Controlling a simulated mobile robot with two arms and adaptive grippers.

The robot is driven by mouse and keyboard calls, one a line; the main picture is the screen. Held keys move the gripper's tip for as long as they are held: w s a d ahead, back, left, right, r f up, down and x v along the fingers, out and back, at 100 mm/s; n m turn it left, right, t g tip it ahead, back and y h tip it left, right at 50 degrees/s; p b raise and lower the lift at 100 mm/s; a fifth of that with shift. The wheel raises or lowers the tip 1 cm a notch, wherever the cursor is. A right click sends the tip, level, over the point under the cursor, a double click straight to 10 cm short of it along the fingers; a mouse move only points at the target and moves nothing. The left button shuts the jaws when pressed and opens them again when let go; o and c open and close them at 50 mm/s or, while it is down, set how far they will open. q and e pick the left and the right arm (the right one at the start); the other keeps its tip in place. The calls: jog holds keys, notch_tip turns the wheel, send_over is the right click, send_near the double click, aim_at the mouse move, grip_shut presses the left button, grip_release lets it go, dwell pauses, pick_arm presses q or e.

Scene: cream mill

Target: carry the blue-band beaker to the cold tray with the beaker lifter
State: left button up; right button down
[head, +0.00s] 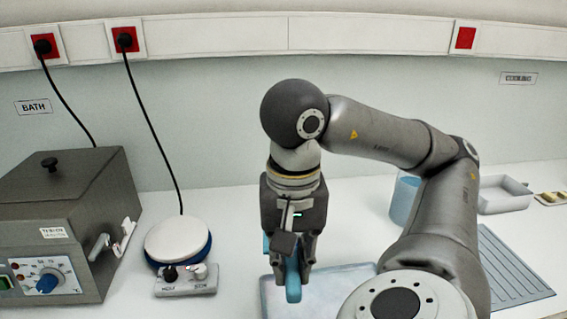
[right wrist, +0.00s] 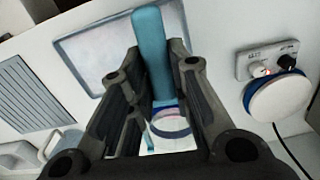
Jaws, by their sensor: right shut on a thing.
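My right gripper (head: 290,262) is shut on a blue handle (head: 293,284), which I take to be the beaker lifter. In the right wrist view the handle (right wrist: 150,45) runs between the fingers. A clear round vessel with a blue band (right wrist: 170,126), likely the blue-band beaker, shows between the fingers there. I cannot tell whether the lifter holds it. In the head view the gripper hides it. A pale shallow tray (head: 345,278), likely the cold tray, lies on the counter close by the handle. It also shows in the right wrist view (right wrist: 72,42). My left gripper is not in view.
A grey bath (head: 60,215) stands at the left. Next to it is a hotplate (head: 178,240) with a white top and knobs. A blue container (head: 403,200), a white bin (head: 503,197) and a grooved drain mat (head: 505,265) are at the right, partly behind my arm.

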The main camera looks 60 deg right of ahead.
jog(key=s+b, duration=0.3)
jog(key=shift+s+d+f, duration=0.25)
jog(key=shift+s+d, duration=0.05)
jog(key=shift+s, duration=0.05)
jog(key=s+b, duration=0.2)
jog(key=s, duration=0.1)
jog(key=s+d+b, duration=0.1)
jog(key=s+b, duration=0.1)
jog(key=shift+f, duration=0.5)
notch_tip(320, 180, down, 2)
jog(key=b, duration=0.2)
jog(key=shift+f+b, duration=0.1)
jog(key=shift+b, duration=0.2)
dwell(0.4)
jog(key=shift+f, duration=0.1)
